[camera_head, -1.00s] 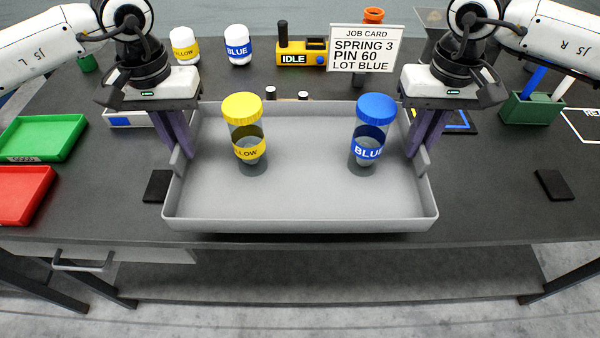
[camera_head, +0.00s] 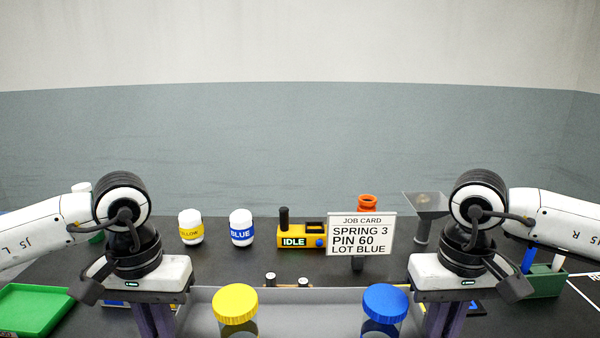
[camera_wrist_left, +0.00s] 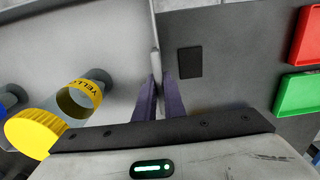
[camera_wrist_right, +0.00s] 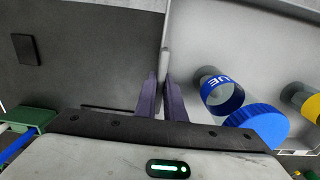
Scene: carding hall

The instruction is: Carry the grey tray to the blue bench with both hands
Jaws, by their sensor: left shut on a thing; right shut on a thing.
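The grey tray (camera_head: 290,297) stands at the bottom of the head view, its near part cut off. It holds a jar with a yellow lid (camera_head: 236,304) and a jar with a blue lid (camera_head: 385,304), both upright. My left gripper (camera_wrist_left: 158,88) is shut on the tray's left wall, next to the yellow jar. My right gripper (camera_wrist_right: 164,86) is shut on the right wall, next to the blue jar. I cannot tell whether the tray touches the dark table (camera_head: 330,268). No blue bench is in view.
Behind the tray stand yellow (camera_head: 191,227) and blue (camera_head: 241,228) labelled bottles, an IDLE device (camera_head: 302,236) and a job card (camera_head: 361,235). A green tray (camera_head: 35,308) lies left, a green pen box (camera_head: 545,280) right. A red tray (camera_wrist_left: 306,35) shows in the left wrist view.

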